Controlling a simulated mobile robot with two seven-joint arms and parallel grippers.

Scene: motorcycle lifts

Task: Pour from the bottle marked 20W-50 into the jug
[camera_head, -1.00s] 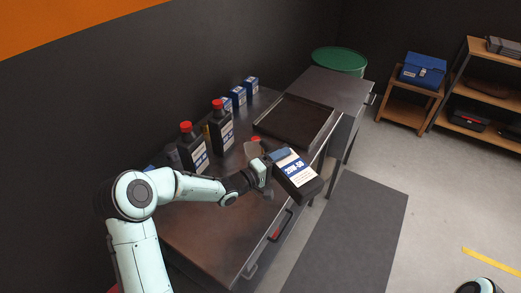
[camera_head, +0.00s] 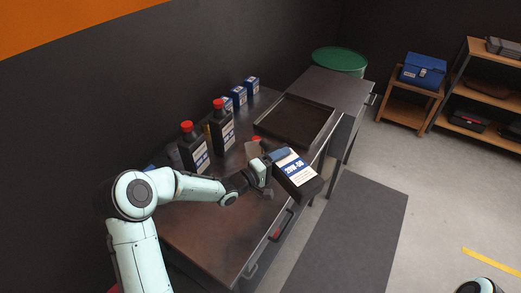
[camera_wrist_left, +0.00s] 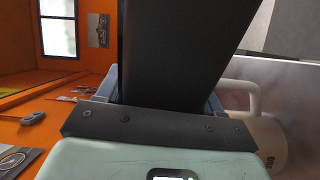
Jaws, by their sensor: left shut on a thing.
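My left gripper (camera_head: 266,175) is shut on the black bottle marked 20W-50 (camera_head: 309,188), whose label faces the head camera. The bottle is strongly tilted, its base to the right over the bench's front edge and its top to the upper left. In the left wrist view its dark body (camera_wrist_left: 170,50) rises between the fingers. The pale jug (camera_wrist_left: 268,140) with a handle stands beside the gripper in that view. In the head view only a small beige part of the jug (camera_head: 252,150) shows behind the gripper, beneath a red cap-like spot. I cannot tell whether liquid is flowing. My right gripper is out of view.
Two upright black bottles with red caps (camera_head: 192,150) (camera_head: 221,125) stand at the back of the metal bench (camera_head: 215,225). Several blue-and-white boxes (camera_head: 239,96) are behind them. A dark tray (camera_head: 292,121) lies to the right. The bench's near part is clear.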

